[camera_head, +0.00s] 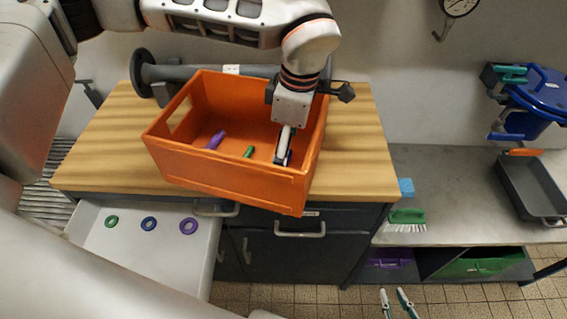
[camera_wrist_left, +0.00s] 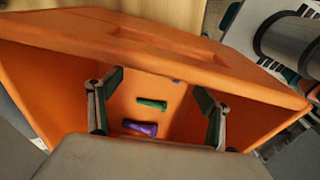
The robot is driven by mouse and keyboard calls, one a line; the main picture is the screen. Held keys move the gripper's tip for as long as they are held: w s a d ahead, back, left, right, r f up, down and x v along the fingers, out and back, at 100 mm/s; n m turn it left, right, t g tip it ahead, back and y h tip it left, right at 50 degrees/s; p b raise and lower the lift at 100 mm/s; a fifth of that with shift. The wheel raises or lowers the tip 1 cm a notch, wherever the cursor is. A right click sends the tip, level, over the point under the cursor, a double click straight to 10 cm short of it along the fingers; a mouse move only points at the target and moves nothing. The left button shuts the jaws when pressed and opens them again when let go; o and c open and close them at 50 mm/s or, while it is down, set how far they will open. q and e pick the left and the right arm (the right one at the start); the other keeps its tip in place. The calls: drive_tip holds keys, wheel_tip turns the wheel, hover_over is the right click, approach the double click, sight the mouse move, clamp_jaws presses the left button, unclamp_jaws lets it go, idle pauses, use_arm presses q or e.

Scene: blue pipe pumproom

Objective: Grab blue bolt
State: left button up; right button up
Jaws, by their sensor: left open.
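The orange crate (camera_head: 230,175) stands on the wooden worktop and holds small bolts. A purple bolt (camera_head: 215,140) lies at the left and a green bolt (camera_head: 249,152) in the middle; both also show in the left wrist view. The blue bolt (camera_wrist_left: 176,80) shows there only as a small blue bit at the near edge of the crate floor. My left gripper (camera_head: 284,150) points down into the right part of the crate and hides most of the blue bolt. Its fingers are apart in the left wrist view, with nothing between them. My right gripper (camera_head: 394,298) is open and empty over the floor.
An open white drawer (camera_head: 130,240) below the worktop holds green, blue and purple rings. A grey pipe (camera_head: 200,72) lies behind the crate. To the right, a grey bench carries a green brush (camera_head: 407,217), a blue sponge (camera_head: 406,187) and a grey tray (camera_head: 530,190).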

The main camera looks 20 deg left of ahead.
use_arm(q)
wheel_tip(320, 180, down, 4)
drive_tip(key=shift+w+a+r, duration=0.1)
drive_tip(key=shift+r, duration=0.15)
drive_tip(key=c, duration=1.3)
drive_tip(key=shift+c, duration=0.4)
drive_tip(key=shift+r, duration=0.15)
